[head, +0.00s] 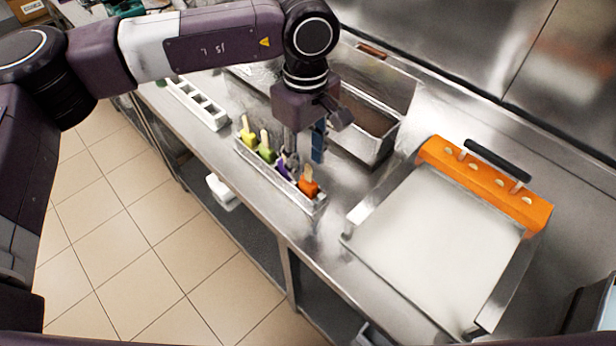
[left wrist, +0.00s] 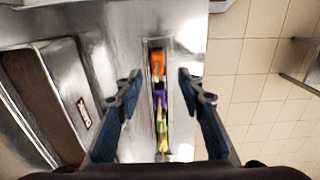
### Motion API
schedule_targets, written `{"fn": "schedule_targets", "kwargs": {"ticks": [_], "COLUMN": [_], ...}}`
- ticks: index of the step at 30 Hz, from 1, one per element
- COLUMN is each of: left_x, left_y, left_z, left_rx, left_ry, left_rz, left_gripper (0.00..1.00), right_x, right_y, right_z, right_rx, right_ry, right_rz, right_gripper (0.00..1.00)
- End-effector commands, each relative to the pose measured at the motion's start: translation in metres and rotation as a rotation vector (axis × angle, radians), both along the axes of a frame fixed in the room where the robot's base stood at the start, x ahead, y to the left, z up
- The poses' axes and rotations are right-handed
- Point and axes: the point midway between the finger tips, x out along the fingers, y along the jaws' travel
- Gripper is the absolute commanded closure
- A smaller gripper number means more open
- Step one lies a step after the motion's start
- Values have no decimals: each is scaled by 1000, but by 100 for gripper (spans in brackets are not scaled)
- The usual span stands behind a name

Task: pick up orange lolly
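The orange lolly (head: 309,185) stands at the near right end of a narrow metal tray (head: 318,207), its stick pointing up. It also shows in the left wrist view (left wrist: 157,66), at the top end of the row. A purple lolly (head: 283,168) stands beside it, partly hidden by my gripper, with green and yellow lollies (head: 247,134) further left. My left gripper (head: 303,155) is above the tray, near the purple lolly and just short of the orange one. In the left wrist view its fingers (left wrist: 157,88) are wide apart on either side of the row, empty. My right gripper is not in view.
A deep metal basin (head: 372,125) stands right behind the tray. A white holder (head: 199,104) with slots is at the left.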

Motion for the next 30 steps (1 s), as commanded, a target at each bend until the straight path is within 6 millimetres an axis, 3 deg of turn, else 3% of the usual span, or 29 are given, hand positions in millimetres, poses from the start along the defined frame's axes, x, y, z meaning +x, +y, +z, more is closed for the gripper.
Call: {"fn": "schedule_targets", "kwargs": {"ticks": [3,7,12,18,22,30], "left_x": [-1,-1,1,1,1,1], "left_y": [-1,-2,-3,-4,-4,-4], "left_z": [-11,-27,-52,-62,-62,-62], "left_rx": [-1,-1,-3,-4,-4,-4], "left_ry": [4,6,3,1,1,1], "left_rz": [1,1,1,1,1,1], "left_gripper": [64,64,64,64,64,94], "right_x": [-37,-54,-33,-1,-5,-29], "right_y": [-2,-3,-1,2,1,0], "right_z": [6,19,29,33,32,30], "right_rx": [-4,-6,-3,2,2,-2], "right_ry": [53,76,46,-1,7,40], "right_rz": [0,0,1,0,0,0], "right_gripper": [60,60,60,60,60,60]}}
